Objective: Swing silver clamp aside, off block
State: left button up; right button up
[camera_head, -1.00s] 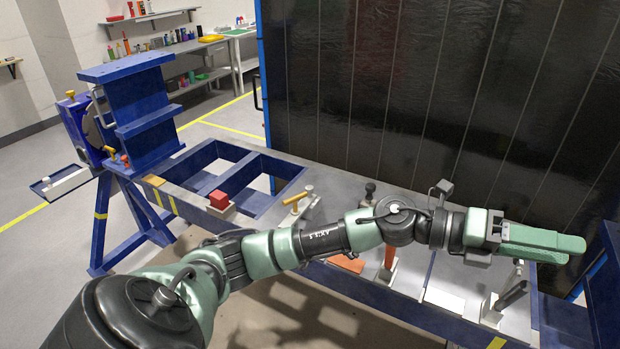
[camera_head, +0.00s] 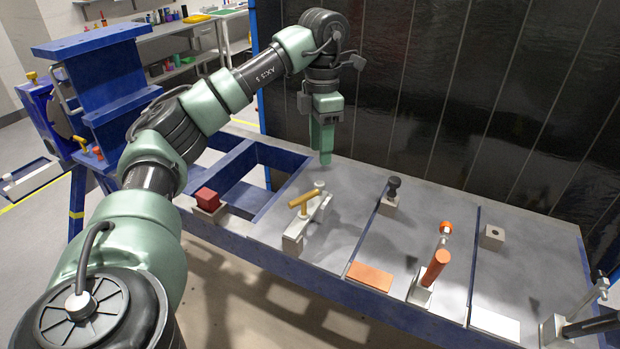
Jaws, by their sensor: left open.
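A silver clamp bar (camera_head: 312,222) with a yellow handle (camera_head: 304,199) lies across the grey jig plate, left of centre. Another clamp with an orange handle (camera_head: 436,268) stands to the right, and a clamp with a black handle (camera_head: 590,327) is at the far right edge. I cannot tell for sure which one the task calls silver. A small block (camera_head: 492,237) with a dark hole sits on the plate. My left gripper (camera_head: 321,158) is open, points down with empty fingers, and is just behind the yellow-handled clamp, apart from it. My right gripper is out of view.
A red block (camera_head: 207,198) sits on the blue frame at left. A black-knobbed post (camera_head: 391,196) stands mid-plate. An orange pad (camera_head: 370,277) and a white pad (camera_head: 495,322) lie along the front. A dark panel (camera_head: 450,90) rises behind the jig.

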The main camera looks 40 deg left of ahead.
aim_at(320, 182)
pick_arm(q)
jog(key=shift+a+f+b, duration=0.1)
jog(key=shift+f+b, duration=0.2)
jog(key=shift+f, duration=0.3)
jog(key=f, duration=0.2)
jog(key=shift+s+d+f+p, duration=0.15)
jog(key=shift+d+f+p, duration=0.1)
jog(key=shift+f+p, duration=0.1)
notch_tip(320, 182, down, 4)
jog(key=shift+a+r+p, duration=0.1)
jog(key=shift+r+p, duration=0.1)
jog(key=shift+p, duration=0.2)
jog(key=shift+f, duration=0.55)
grip_shut()
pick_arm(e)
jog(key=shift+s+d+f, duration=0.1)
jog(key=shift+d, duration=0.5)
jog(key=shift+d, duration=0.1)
pick_arm(q)
jog(key=shift+r, duration=0.1)
